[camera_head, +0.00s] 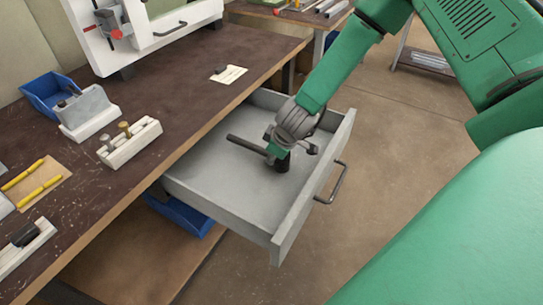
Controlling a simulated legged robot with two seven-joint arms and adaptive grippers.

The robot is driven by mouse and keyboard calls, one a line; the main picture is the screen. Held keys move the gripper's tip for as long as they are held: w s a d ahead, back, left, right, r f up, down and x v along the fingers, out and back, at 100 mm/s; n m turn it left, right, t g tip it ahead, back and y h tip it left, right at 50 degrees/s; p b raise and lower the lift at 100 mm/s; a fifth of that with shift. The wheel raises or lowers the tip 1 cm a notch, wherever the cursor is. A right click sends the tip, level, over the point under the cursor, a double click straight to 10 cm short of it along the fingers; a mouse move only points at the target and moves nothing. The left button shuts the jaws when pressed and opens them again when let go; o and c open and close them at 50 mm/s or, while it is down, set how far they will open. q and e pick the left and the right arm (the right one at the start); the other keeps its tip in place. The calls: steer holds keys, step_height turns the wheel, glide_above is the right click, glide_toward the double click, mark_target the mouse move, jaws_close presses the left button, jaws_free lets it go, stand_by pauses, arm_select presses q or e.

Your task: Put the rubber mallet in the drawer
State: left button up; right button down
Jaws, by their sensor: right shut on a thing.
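The open grey drawer (228,193) sticks out from under the bench, with its handle on the right-hand front. My right gripper (281,150) reaches down into the drawer from the upper right. It is shut on the rubber mallet (246,145), whose dark handle points left over the drawer floor. A dark, round part, which looks like the mallet's head, shows just below the gripper. The gripper and wrist partly hide the mallet. I cannot tell whether it touches the drawer floor. My left gripper is not in view.
The brown bench top (165,135) holds a white-framed machine (140,35), a blue bin (45,90), clamp blocks (130,142) and yellow pencil-like sticks (38,190). Another blue bin (180,214) sits beneath the drawer. The drawer floor around the mallet is bare, and floor space lies to the right.

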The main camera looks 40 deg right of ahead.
steer(key=shift+a, duration=0.15)
steer(key=c, duration=1.6)
jaws_free()
steer(key=shift+o, duration=0.2)
steer(key=shift+r, duration=0.15)
steer(key=p+v, duration=0.2)
steer(key=v, duration=0.8)
steer(key=shift+s+r+p, duration=0.15)
steer(key=shift+r+p, duration=0.15)
steer(key=shift+r, duration=0.1)
steer(key=shift+s+r, duration=0.3)
steer(key=shift+r, duration=0.15)
